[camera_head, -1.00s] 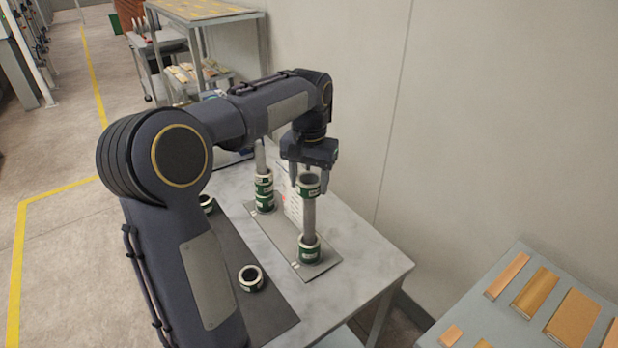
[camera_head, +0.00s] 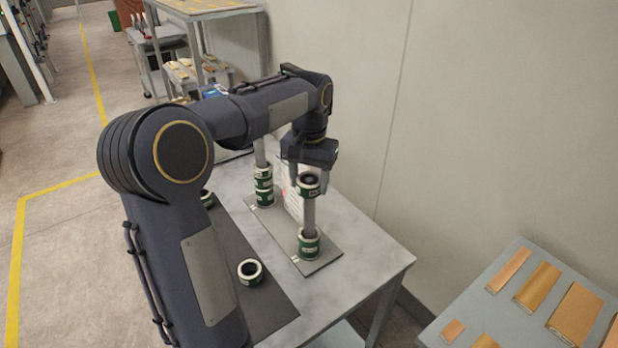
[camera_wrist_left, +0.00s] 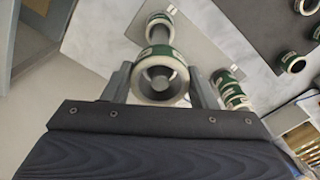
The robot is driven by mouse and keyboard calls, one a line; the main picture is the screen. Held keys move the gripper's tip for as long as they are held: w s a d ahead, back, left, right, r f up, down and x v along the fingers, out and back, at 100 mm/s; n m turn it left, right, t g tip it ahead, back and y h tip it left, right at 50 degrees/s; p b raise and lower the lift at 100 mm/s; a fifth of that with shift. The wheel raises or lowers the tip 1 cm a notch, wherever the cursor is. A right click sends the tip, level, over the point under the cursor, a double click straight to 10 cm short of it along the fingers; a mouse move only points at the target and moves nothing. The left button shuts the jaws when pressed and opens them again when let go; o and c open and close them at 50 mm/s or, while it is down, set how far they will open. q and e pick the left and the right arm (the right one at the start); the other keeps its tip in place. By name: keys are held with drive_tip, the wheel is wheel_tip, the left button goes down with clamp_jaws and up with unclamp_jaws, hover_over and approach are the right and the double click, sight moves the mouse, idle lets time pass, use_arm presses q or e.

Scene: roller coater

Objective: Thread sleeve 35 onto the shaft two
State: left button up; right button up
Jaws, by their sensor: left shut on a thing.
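My left gripper (camera_head: 308,176) is shut on a green and white sleeve (camera_head: 308,185) at the top of the nearer grey shaft (camera_head: 309,213). In the left wrist view, the held sleeve (camera_wrist_left: 161,78) sits between the fingers, with a round grey end showing inside its bore. The sleeve looks in line with the shaft; how far it is over the shaft is hard to tell. Another sleeve (camera_head: 308,245) sits around that shaft's base. The farther shaft (camera_head: 260,150) carries several stacked sleeves (camera_head: 264,186). Sleeve numbers are too small to read. My right gripper is not in view.
The shafts stand on a grey plate (camera_head: 322,261) on a table (camera_head: 365,255). A loose sleeve (camera_head: 250,271) stands on a dark mat (camera_head: 265,305), with another (camera_head: 207,198) farther back. A wall (camera_head: 480,110) is behind, and a table with wooden pieces (camera_head: 450,310) at lower right.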

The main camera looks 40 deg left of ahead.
use_arm(q)
drive_tip(key=o, duration=1.5)
drive_tip(key=shift+r, duration=0.1)
wheel_tip(320, 180, up, 3)
drive_tip(key=p, duration=0.2)
drive_tip(key=shift+p, duration=0.4)
drive_tip(key=shift+r+p, duration=0.4)
drive_tip(key=shift+r, duration=1.5)
